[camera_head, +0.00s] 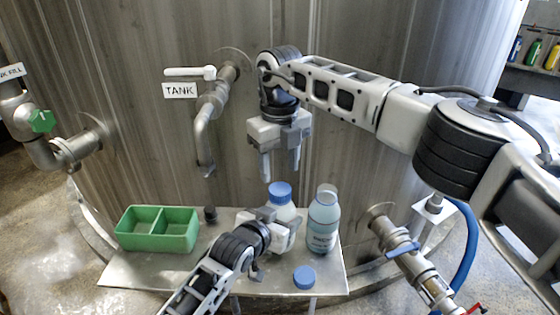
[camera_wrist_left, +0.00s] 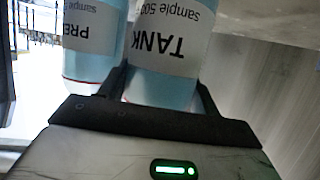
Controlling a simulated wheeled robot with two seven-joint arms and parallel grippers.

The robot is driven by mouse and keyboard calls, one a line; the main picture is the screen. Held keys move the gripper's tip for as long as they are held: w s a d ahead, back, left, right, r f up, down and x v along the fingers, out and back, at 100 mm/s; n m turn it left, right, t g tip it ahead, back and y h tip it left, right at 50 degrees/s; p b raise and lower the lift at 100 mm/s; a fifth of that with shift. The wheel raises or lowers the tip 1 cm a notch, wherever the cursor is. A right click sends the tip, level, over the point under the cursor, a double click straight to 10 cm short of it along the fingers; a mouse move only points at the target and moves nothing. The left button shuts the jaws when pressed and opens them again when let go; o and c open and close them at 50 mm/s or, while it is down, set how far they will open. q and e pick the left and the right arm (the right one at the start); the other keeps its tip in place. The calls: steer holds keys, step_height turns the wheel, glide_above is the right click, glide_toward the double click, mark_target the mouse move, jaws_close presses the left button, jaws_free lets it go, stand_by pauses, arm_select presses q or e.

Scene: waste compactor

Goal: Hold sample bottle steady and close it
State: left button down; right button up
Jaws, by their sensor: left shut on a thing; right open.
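A sample bottle (camera_head: 287,213) with a blue cap (camera_head: 280,192) on its top stands upright on the metal shelf. I cannot tell how tightly the cap sits. My left gripper (camera_head: 279,230) is shut around this bottle's body and partly hides it. In the left wrist view my left gripper (camera_wrist_left: 162,92) has a finger on each side of the bottle (camera_wrist_left: 165,60) labelled TANK. My right gripper (camera_head: 280,170) is open and empty, pointing down, above the blue cap and apart from it.
An open bottle (camera_head: 323,222) stands just right of the held one; its PRE label shows in the left wrist view (camera_wrist_left: 92,40). A loose blue cap (camera_head: 304,277) lies on the shelf (camera_head: 130,268). A green two-part tray (camera_head: 157,242) sits left. A tank pipe (camera_head: 205,135) hangs behind.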

mark_target(280, 188)
step_height(280, 188, up, 3)
steer(key=n, duration=0.4)
steer(key=shift+f, duration=0.15)
steer(key=shift+f, duration=0.1)
steer(key=shift+f, duration=3.95)
steer(key=c, duration=0.8)
